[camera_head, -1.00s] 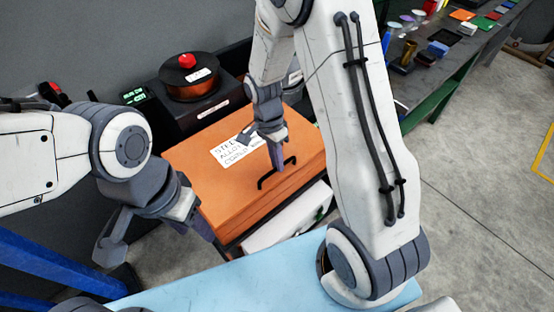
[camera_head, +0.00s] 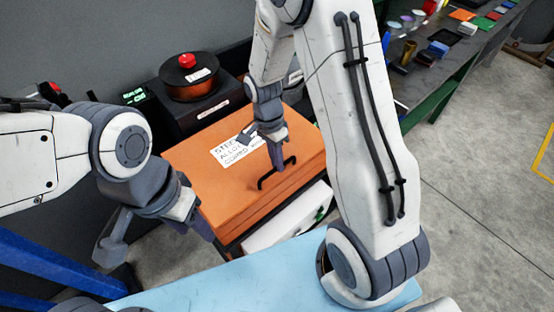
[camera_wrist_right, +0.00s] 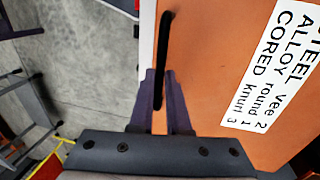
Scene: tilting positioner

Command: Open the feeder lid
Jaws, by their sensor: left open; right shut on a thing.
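The orange feeder lid (camera_head: 235,198) lies flat and looks closed on its box, with a white text label (camera_head: 234,150) on top. A black bar handle (camera_head: 266,184) stands near its front edge. My right gripper (camera_head: 279,167) reaches down from above and is shut on the handle. In the right wrist view the two fingers (camera_wrist_right: 160,95) sit on either side of the black handle (camera_wrist_right: 162,55), with the orange lid (camera_wrist_right: 215,90) beneath. My left gripper (camera_head: 153,235) is open and empty, left of the box and apart from the lid.
A dark unit with a copper-coloured drum and red knob (camera_head: 187,61) stands behind the lid. A white drawer-like front (camera_head: 290,217) is below the lid. A light blue surface (camera_head: 215,283) is in front. A bench with small parts (camera_head: 440,47) is at upper right.

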